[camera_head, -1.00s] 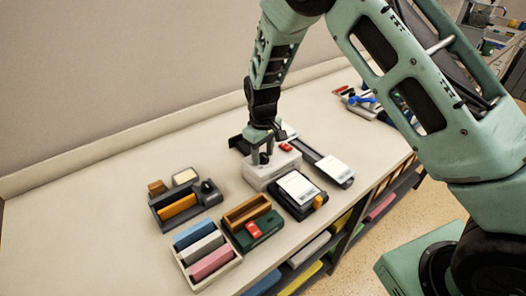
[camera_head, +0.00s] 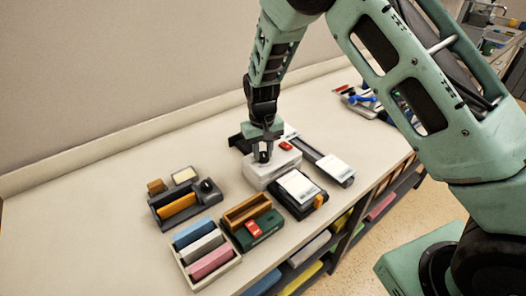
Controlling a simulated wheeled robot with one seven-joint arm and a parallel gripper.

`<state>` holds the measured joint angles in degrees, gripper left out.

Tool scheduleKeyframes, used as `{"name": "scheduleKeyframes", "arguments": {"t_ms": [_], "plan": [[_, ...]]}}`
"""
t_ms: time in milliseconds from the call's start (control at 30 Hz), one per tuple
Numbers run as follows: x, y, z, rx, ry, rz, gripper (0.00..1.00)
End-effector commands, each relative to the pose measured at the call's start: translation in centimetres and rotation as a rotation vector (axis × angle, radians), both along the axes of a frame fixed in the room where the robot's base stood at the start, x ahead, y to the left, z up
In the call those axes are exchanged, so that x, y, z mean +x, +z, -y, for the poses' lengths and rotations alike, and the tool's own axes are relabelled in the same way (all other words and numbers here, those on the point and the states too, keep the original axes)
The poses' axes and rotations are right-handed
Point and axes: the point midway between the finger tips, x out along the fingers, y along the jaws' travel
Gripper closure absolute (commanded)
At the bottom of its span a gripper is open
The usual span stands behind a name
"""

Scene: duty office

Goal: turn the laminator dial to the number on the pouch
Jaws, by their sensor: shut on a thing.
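A white box-shaped machine (camera_head: 262,177) with a red button (camera_head: 286,146) on top stands on the counter; it looks like the laminator. My gripper (camera_head: 264,157) points down onto the top of this machine and is shut on a small dark part there, which looks like the dial. The dial's marks are hidden or too small to read. A white sheet (camera_head: 299,186) lies on a dark device in front of the machine. Another white sheet (camera_head: 335,163) lies on a long dark device to the right. I cannot tell which is the pouch, and no number is legible.
A dark holder with an orange block (camera_head: 178,206) stands to the left. A green box (camera_head: 259,231) with a red item and a tray of coloured blocks (camera_head: 230,265) stand near the front edge. Several tools (camera_head: 362,102) lie far right. The counter's left part is clear.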

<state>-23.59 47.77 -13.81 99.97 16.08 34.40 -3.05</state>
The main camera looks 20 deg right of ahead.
Motion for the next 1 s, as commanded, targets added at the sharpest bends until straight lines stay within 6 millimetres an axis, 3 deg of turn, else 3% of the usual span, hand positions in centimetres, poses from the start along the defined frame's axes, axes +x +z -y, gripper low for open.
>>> {"name": "scheduleKeyframes", "arguments": {"t_ms": [500, 1000], "plan": [[0.16, 0.15, 0.00, 0.001, -0.374, 0.004, 0.96], [0.21, 0.17, 0.03, 0.001, -0.470, 0.005, 0.96]]}}
